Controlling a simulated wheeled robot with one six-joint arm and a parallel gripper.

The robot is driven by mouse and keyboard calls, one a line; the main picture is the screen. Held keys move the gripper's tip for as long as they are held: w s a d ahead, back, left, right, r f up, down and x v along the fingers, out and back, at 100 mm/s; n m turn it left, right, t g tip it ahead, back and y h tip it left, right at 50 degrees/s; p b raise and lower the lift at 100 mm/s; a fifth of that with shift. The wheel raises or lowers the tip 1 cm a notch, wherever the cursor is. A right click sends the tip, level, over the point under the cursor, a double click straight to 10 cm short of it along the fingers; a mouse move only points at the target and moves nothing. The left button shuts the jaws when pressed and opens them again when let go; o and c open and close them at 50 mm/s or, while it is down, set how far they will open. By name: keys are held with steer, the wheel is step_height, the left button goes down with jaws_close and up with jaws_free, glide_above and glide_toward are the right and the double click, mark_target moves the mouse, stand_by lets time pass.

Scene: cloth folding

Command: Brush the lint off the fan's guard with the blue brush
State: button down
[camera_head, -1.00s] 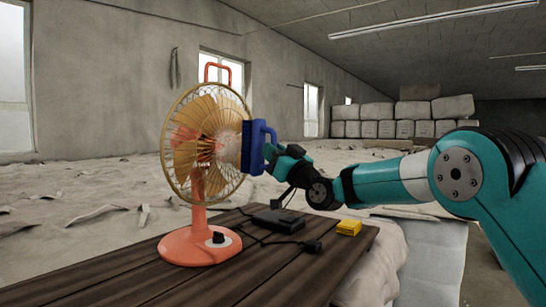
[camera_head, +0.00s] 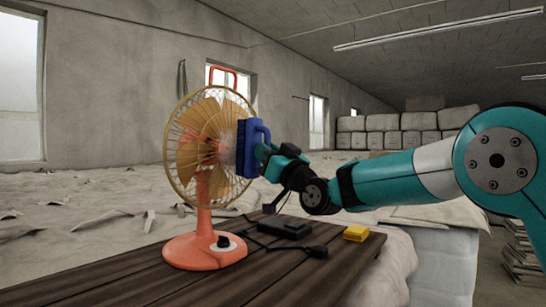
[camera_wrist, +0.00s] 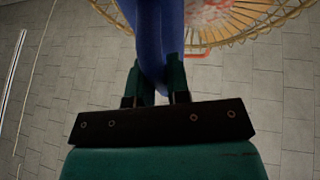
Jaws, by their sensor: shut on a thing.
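The fan has an orange base and stand and a round yellow wire guard (camera_head: 180,190); it stands upright on a dark slatted table. Pale greyish fuzz (camera_head: 228,140) shows at the right part of the guard, partly hidden by the brush. The blue brush (camera_head: 247,148) is upright at the guard's right side, bristles facing it; it seems to touch, though the contact is hard to see. My gripper (camera_head: 268,153) is shut on the brush's handle. In the wrist view, the gripper (camera_wrist: 157,82) holds the blue handle (camera_wrist: 152,35), with the guard (camera_wrist: 235,22) beyond it.
On the slatted table (camera_head: 130,277) lie a black power adapter (camera_head: 285,230) with a cable and a yellow block (camera_head: 356,233), right of the fan's base. Stacked pale bales (camera_head: 400,125) stand far behind. The table's front is clear.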

steer(key=shift+s+a+b, duration=1.15)
steer(key=shift+s+a, duration=0.75)
steer(key=shift+s, duration=0.6)
steer(key=shift+w+d+r, duration=0.35)
steer(key=shift+w+d, duration=0.25)
steer(key=shift+w, duration=0.2)
steer(key=shift+w+d+r, duration=0.35)
steer(key=shift+w+d, duration=0.25)
steer(key=shift+w, duration=0.25)
steer(key=shift+w+d+r, duration=0.35)
steer(key=shift+w+d, duration=0.25)
steer(key=shift+w, duration=0.2)
steer(key=w+d, duration=0.1)
steer(key=w, duration=0.1)
steer(key=w+d, duration=0.2)
steer(key=shift+w+d+r+p, duration=0.1)
steer(key=shift+w+d+p, duration=0.1)
steer(key=shift+p, duration=0.15)
